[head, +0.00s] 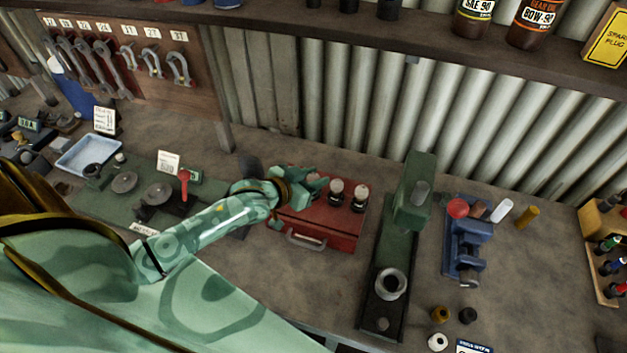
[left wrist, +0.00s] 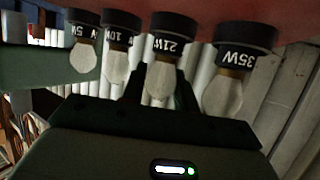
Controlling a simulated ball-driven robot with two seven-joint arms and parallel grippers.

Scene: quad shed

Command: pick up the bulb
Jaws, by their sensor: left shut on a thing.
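A red case (head: 335,231) with a handle on its front lies on the workbench, and pale bulbs stand in dark holders on it. In the left wrist view the bulbs hang upside down in a row, in holders marked 5W, 10W, 21W and 35W. My left gripper (head: 312,181) is over the left part of the case, shut on the 21W bulb (left wrist: 162,84), which still sits at its holder. The 35W bulb (left wrist: 222,96) is right beside the fingers; the 10W bulb (left wrist: 116,67) and 5W bulb (left wrist: 83,62) are to the left. My right gripper is not in view.
A green press-like tool (head: 400,232) stands close to the right of the case, with a blue vise (head: 466,240) beyond it. A shelf (head: 440,55) with bottles runs above.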

